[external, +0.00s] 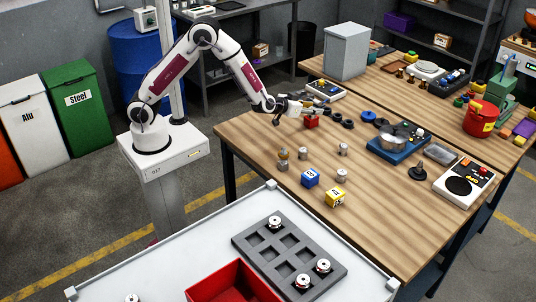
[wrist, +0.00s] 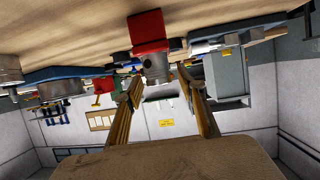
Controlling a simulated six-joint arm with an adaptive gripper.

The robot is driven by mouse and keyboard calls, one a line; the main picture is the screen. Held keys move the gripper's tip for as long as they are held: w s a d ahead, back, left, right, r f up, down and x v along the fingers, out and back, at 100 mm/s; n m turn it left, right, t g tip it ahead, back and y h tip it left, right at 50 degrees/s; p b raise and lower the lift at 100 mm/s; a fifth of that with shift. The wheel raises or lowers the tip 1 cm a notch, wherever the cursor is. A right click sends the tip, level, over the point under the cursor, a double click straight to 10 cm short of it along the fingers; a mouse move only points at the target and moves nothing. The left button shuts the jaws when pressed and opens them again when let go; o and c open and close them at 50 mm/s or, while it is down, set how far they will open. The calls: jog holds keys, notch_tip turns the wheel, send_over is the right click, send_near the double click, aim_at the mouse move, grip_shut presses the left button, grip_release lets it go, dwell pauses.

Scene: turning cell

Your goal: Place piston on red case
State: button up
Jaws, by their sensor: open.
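The red case (external: 311,122) stands on the wooden table near its far left part, by my gripper (external: 291,108). In the wrist view, which is upside down, the red case (wrist: 149,32) hangs from the table at the top. A grey metal cylinder, which looks like the piston (wrist: 154,68), sits upright on the case's top face. My gripper (wrist: 160,76) is open, with its two fingers apart to the left and right of the piston's line. I cannot tell whether the piston lies between the tips or just beyond them. In the external view the fingers partly hide it.
Several small metal parts (external: 342,149) stand on the table, with a blue cube (external: 310,178) and a yellow cube (external: 335,198) in front. Black rings (external: 347,124) and a blue scale (external: 397,151) lie to the right. A grey tray (external: 262,254) is in the foreground.

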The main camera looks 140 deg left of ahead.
jog(key=w+v, duration=0.1)
jog(key=v, duration=1.1)
jog(key=shift+s, duration=0.4)
dwell(0.4)
